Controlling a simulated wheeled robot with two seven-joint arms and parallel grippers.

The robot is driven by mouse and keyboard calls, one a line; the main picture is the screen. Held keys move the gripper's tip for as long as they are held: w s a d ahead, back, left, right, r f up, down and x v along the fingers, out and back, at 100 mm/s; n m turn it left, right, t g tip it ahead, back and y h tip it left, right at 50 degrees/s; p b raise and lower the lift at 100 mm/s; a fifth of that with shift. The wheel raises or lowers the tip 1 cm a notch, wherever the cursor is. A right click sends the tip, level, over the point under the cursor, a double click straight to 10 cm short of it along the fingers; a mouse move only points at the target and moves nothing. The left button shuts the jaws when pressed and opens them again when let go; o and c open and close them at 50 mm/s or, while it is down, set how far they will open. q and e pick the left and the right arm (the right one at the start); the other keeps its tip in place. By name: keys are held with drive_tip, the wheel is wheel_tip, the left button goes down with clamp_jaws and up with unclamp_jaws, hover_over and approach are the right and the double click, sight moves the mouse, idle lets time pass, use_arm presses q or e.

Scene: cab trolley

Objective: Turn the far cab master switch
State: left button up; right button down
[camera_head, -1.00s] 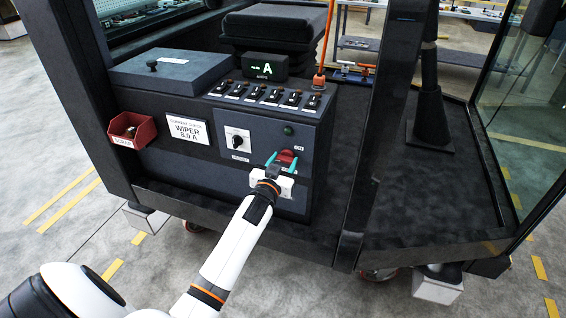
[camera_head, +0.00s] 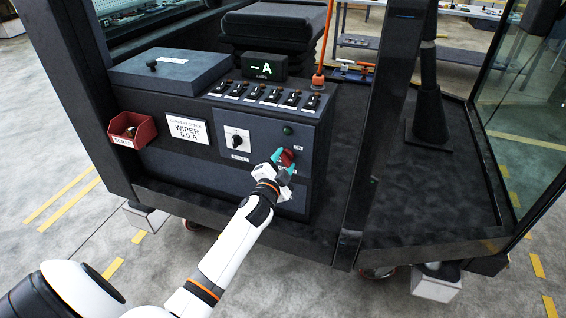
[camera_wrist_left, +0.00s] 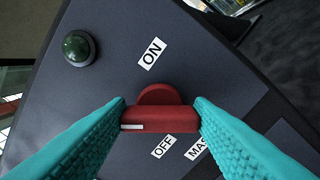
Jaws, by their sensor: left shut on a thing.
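The red master switch (camera_head: 287,157) sits on the front of the dark console (camera_head: 200,165), below a green lamp (camera_head: 288,130). My left gripper (camera_head: 278,165) has its teal fingers closed on the switch handle from both sides. In the left wrist view the red handle (camera_wrist_left: 160,119) lies level between the two fingertips, with a white mark near its left end. The ON label (camera_wrist_left: 151,53) is above it and the OFF label (camera_wrist_left: 163,147) below it, both slanted. A MASTER label is partly hidden by the right finger. My right gripper is out of view.
A white-plated selector knob (camera_head: 237,141) is left of the switch. A row of toggles (camera_head: 267,94) and a display (camera_head: 262,67) sit above. A red bin (camera_head: 132,130) hangs at the left. A dark post (camera_head: 376,130) stands right of the console.

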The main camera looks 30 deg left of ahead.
use_arm(q)
drive_tip(key=m, duration=0.3)
drive_tip(key=shift+m, duration=0.3)
drive_tip(key=shift+f+m, duration=0.15)
drive_tip(key=shift+m, duration=1.65)
drive_tip(key=o, duration=1)
drive_tip(key=shift+c, duration=0.2)
drive_tip(key=shift+d, duration=0.1)
drive_tip(key=b+v, duration=0.1)
drive_tip(key=v, duration=1.1)
